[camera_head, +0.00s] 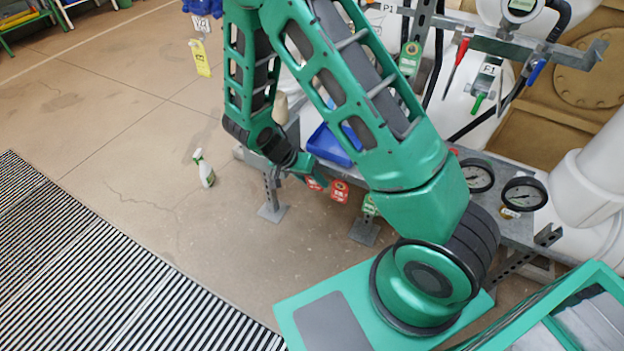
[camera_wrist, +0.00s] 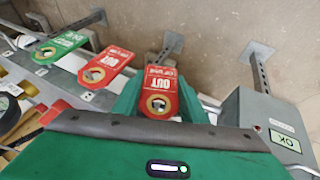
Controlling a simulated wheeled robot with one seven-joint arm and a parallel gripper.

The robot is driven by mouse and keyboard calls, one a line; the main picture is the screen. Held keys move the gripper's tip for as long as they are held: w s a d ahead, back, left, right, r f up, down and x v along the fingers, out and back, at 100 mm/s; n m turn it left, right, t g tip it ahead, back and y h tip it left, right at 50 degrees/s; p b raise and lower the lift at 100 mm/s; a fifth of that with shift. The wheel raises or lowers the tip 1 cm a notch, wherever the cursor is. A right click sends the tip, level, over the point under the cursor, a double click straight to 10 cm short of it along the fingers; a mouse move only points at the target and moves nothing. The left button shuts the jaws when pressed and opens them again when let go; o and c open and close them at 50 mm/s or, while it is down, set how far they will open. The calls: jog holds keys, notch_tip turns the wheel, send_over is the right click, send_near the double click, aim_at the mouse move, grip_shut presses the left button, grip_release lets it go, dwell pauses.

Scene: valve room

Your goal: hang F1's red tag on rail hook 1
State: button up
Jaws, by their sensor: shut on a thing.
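My gripper (camera_wrist: 160,101) is shut on a red tag reading "OUT OF USE" (camera_wrist: 158,90), which sits between its two green fingers. In the head view my gripper (camera_head: 312,170) is low at the bench's front edge, partly behind my arm, with a red tag (camera_head: 316,184) at its tip. Another red tag (camera_wrist: 106,64) is beside it along the edge, also seen in the head view (camera_head: 340,191). A green tag (camera_wrist: 58,45) is farther along. I cannot tell whether the held tag still touches a hook, nor which hook is number 1.
A pipe labelled F1 (camera_head: 489,69) with a green-handled part is at upper right. A blue bin (camera_head: 328,146) and gauges (camera_head: 524,193) are on the bench. A grey box marked OK (camera_wrist: 270,125) is close right of my gripper.

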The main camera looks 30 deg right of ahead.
jog(key=o, duration=0.9)
jog(key=shift+r, duration=0.15)
jog(key=v, duration=1)
jog(key=shift+w+a+r, duration=0.1)
jog(key=shift+a+r, duration=0.05)
jog(key=shift+r, duration=0.05)
jog(key=s+d+r+g+y, duration=0.1)
jog(key=s+d+r, duration=0.3)
jog(key=d+r, duration=0.25)
jog(key=s+d+r+y, duration=0.2)
jog(key=s+d+r, duration=0.2)
jog(key=d+r, duration=0.25)
jog(key=s+d+r+n+y, duration=0.1)
jog(key=s+r, duration=0.1)
jog(key=s, duration=0.4)
jog(key=s+d+r+n+y, duration=0.1)
jog(key=s+d+r, duration=0.1)
jog(key=s, duration=0.3)
jog(key=s+d+r+n+t+y, duration=0.1)
jog(key=s+d+r, duration=0.1)
jog(key=s, duration=0.4)
jog(key=shift+s+d+r+n, duration=0.1)
jog(key=shift+s+r+n, duration=0.25)
jog(key=shift+r, duration=0.25)
